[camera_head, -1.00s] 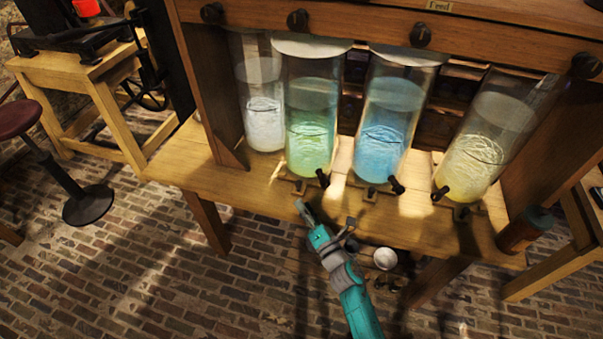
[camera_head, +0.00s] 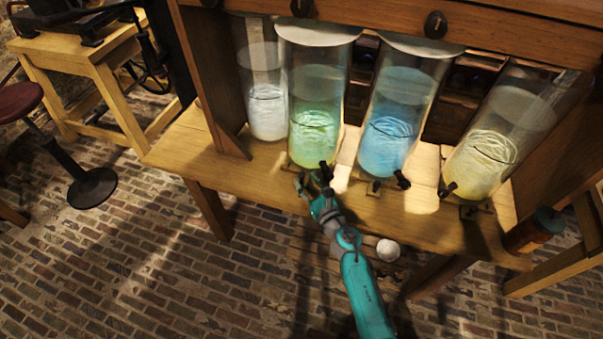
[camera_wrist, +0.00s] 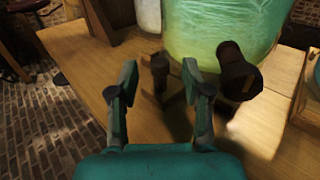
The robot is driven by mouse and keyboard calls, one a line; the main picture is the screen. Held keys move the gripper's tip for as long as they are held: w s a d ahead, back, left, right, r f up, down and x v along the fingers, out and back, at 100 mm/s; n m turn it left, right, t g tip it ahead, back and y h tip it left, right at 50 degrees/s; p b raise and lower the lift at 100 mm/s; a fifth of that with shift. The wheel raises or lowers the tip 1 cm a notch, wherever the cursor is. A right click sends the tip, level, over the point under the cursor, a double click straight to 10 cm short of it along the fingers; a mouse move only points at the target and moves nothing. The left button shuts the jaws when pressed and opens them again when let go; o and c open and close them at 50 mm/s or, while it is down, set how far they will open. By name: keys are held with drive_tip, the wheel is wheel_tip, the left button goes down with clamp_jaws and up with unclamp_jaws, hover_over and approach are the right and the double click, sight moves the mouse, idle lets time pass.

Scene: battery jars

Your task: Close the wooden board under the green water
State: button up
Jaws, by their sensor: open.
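The jar of green water (camera_head: 314,118) stands on the wooden table, second from the left; its lower part fills the top of the wrist view (camera_wrist: 225,30). A dark tap (camera_wrist: 238,74) sticks out at its front. To the tap's left, a small dark upright knob (camera_wrist: 159,70) stands at the wooden board, low in front of the jar. The board's outline is mostly hidden by my fingers, and I cannot tell how far out it is. My gripper (camera_wrist: 160,88) is open, its fingers on either side of the knob's line and nearer the camera; contact is not visible. It also shows in the head view (camera_head: 314,184).
A jar of white water (camera_head: 267,110) stands left of the green one; blue (camera_head: 392,135) and yellow (camera_head: 490,155) jars stand right, with their own taps. A wooden beam runs above. Open brick floor lies in front of the table.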

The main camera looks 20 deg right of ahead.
sight(303, 176)
drive_tip(key=shift+w+a, duration=0.2)
drive_tip(key=shift+w, duration=0.8)
drive_tip(key=shift+w+a, duration=0.15)
drive_tip(key=shift+w, duration=0.8)
clamp_jaws()
